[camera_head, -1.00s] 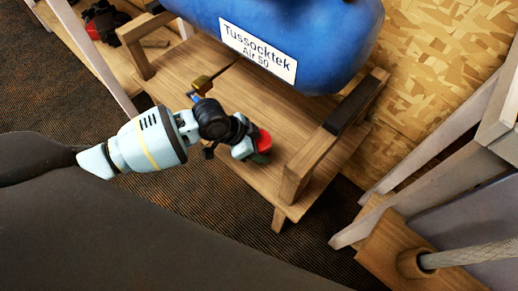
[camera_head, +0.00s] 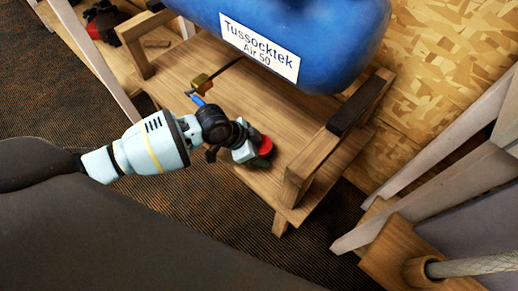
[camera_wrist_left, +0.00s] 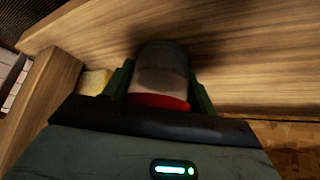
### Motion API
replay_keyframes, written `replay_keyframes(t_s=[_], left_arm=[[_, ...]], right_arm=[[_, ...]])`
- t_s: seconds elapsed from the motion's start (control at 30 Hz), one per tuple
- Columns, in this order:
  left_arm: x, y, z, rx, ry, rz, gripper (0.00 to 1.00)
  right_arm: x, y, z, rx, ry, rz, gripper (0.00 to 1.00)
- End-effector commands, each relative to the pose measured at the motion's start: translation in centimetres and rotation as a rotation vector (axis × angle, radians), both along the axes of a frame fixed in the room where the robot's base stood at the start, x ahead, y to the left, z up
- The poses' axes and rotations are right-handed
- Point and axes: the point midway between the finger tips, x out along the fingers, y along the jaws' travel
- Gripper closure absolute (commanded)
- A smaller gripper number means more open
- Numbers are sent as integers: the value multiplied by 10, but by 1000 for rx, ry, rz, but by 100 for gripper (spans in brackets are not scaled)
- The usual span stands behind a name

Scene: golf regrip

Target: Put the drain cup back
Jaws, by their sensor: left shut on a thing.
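The blue air tank (camera_head: 290,30) rests on a wooden stand. Below it is a brass fitting (camera_head: 202,80) with a blue lever (camera_head: 198,100). My left gripper (camera_head: 260,157) is low over the stand's wooden shelf, to the right of and nearer than the fitting. In the left wrist view its green fingers are shut on the drain cup (camera_wrist_left: 160,78), a grey, round cup with a red band, which shows as red in the head view (camera_head: 265,146). The cup's far end is close to the wood; I cannot tell if it touches. My right gripper is not in view.
The shelf (camera_head: 185,65) has clear wood around my left gripper. A wooden post (camera_head: 298,180) of the stand rises just right of it. A yellowish block (camera_wrist_left: 95,82) shows left of the fingers in the wrist view. A black and red object (camera_head: 103,22) lies at the upper left.

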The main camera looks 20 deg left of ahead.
Motion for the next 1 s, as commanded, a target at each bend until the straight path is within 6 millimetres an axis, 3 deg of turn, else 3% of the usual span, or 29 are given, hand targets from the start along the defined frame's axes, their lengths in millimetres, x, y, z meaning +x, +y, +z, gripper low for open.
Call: replay_keyframes(t_s=[0.03, 0.2, 0.57, 1.0], left_arm=[[0, 0, -2, -1, 1, 0, 42], [0, 0, -1, 0, 1, -1, 21], [-1, 1, 4, 1, 0, 1, 21], [-25, 36, 71, 2, -1, 0, 21]], right_arm=[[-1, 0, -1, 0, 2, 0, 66], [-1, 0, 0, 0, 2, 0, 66], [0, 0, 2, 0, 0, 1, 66], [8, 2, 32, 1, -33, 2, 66]])
